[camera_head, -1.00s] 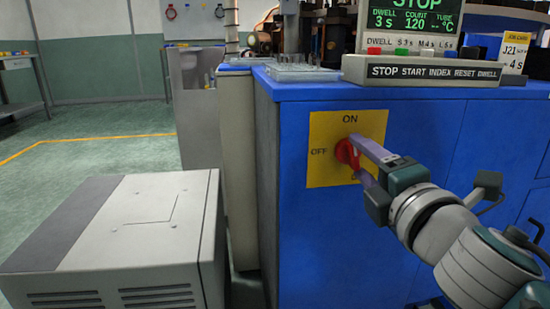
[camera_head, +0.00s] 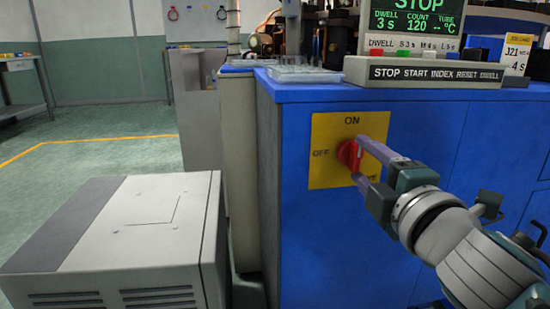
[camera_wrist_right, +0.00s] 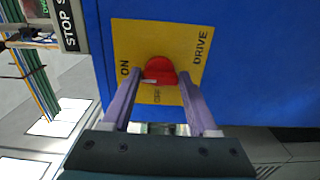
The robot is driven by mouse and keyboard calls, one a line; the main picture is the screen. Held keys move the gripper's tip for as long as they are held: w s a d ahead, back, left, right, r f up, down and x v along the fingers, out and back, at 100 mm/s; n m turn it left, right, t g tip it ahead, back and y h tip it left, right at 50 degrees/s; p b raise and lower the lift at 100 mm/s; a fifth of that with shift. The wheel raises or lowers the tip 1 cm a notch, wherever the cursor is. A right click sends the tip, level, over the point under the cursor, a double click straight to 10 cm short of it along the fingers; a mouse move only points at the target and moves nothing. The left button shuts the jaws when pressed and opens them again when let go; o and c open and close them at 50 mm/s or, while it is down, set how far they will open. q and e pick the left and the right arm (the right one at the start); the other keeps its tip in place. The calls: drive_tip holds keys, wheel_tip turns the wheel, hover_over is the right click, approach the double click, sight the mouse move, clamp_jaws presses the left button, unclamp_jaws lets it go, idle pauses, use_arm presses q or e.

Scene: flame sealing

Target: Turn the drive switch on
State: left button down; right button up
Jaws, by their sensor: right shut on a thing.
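The drive switch is a red knob (camera_head: 349,154) on a yellow plate (camera_head: 325,174) marked ON at the top and OFF at the left. The plate is on the front of a blue cabinet. My right gripper (camera_head: 362,162) is shut on the knob, one finger above right and one below right. In the right wrist view the knob (camera_wrist_right: 159,70) sits between the two purple fingertips (camera_wrist_right: 160,92). A pale mark shows on its lower left edge there, roughly between the OFF and ON words. My left gripper is not in view.
A control box (camera_head: 430,72) with a display and coloured buttons stands on the blue cabinet (camera_head: 330,245). A clear tray (camera_head: 303,73) lies beside it. A grey box unit (camera_head: 130,235) stands at the lower left. Green floor is open at the far left.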

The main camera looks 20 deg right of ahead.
drive_tip(key=o, duration=1.4)
drive_tip(key=v, duration=1)
drive_tip(key=shift+d+p, duration=0.1)
drive_tip(key=shift+p, duration=0.2)
